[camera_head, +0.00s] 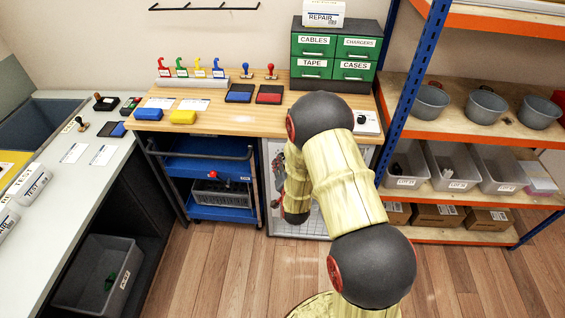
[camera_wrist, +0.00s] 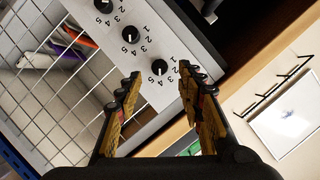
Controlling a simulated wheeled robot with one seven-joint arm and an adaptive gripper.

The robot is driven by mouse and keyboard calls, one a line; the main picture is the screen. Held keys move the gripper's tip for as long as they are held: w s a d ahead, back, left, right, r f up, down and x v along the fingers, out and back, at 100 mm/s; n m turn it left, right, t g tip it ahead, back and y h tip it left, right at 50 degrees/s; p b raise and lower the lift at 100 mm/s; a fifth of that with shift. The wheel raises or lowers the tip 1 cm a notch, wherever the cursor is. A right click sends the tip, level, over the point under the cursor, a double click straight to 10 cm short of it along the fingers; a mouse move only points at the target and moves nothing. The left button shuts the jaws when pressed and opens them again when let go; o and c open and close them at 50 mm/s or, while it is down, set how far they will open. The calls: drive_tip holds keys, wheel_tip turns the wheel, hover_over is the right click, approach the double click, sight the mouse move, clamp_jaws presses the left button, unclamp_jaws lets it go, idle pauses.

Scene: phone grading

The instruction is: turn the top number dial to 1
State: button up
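In the wrist view, a pale panel (camera_wrist: 144,50) carries a slanting row of black dials, each with printed numbers around it. The view is tilted; the dial at the wall-side end, apparently the top dial (camera_wrist: 159,67), is nearest my gripper. The middle dial (camera_wrist: 130,35) and a further dial (camera_wrist: 104,5) lie toward the upper left. I cannot tell which numbers they point to. My gripper (camera_wrist: 159,77) is open, its fingers either side of the top dial in the picture, with no clear contact.
A wire grid (camera_wrist: 62,90) lies beside the panel, with loose items behind it. The wooden workbench (camera_head: 215,121) runs above the blue cart (camera_head: 222,168). A shelf rack (camera_head: 500,211) stands close on the right. The floor in front is clear.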

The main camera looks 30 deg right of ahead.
drive_tip(key=shift+b+x, duration=0.35)
drive_tip(key=shift+x, duration=1.65)
drive_tip(key=shift+s, duration=0.1)
drive_tip(key=shift+c, duration=0.2)
clamp_jaws()
